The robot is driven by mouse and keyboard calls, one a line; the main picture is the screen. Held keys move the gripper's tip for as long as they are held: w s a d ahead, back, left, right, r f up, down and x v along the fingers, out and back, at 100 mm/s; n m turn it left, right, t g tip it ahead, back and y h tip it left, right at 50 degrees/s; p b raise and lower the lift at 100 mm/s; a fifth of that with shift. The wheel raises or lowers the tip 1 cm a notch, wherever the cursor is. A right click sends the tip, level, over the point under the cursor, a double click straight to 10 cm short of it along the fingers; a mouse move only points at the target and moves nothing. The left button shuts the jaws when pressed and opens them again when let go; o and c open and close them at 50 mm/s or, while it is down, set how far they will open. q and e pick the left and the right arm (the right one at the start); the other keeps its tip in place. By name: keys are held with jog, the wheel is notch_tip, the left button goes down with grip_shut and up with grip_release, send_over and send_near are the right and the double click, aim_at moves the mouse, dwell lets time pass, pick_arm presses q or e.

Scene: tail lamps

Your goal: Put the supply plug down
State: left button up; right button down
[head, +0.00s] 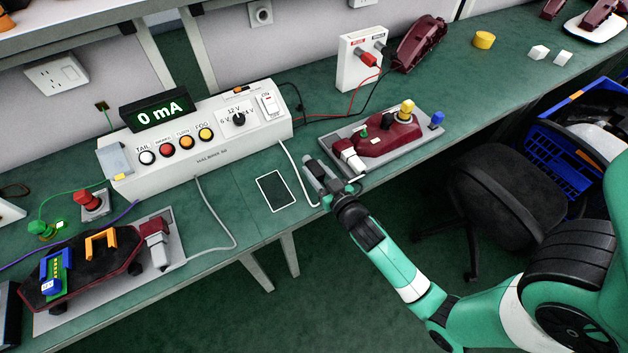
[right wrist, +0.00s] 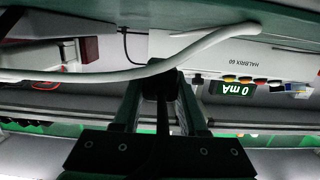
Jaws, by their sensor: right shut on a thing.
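My right gripper (head: 322,176) is at the bench's front edge, between the outlined dark rectangle (head: 276,191) and the tray with the right-hand red lamp (head: 388,138). It is shut on a dark piece (right wrist: 160,85), seen between its fingers in the right wrist view and apparently the supply plug; the fingers mostly hide it. A white supply cable (head: 292,163) runs from the white supply box (head: 205,140) toward this gripper. It crosses close by the fingertips in the right wrist view (right wrist: 190,50). I cannot tell whether the plug touches the bench. My left gripper is not in view.
The right-hand lamp's grey-and-red connector (head: 348,157) is close to my right gripper. A second lamp (head: 85,268) lies at the left, beside another grey-and-red connector (head: 156,240). A black chair (head: 500,190) and blue crate (head: 560,150) stand at the right. The outlined rectangle is empty.

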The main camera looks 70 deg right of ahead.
jog(key=shift+w+f+b, duration=0.2)
jog(key=shift+f+b, duration=0.6)
jog(key=shift+f, duration=0.25)
jog(key=shift+w+f+b, duration=0.15)
jog(key=shift+f+b, duration=0.6)
jog(key=shift+f, duration=0.3)
jog(key=shift+c, duration=2.2)
grip_release()
jog(key=shift+r, duration=0.1)
jog(key=shift+r, duration=0.15)
jog(key=shift+s+a+p, duration=0.1)
jog(key=shift+s+p, duration=0.15)
jog(key=shift+p, duration=0.05)
jog(key=v, duration=1.1)
jog(key=shift+s+b, duration=0.15)
jog(key=shift+b, duration=0.25)
jog(key=shift+a+r, duration=0.1)
jog(key=shift+a, duration=0.05)
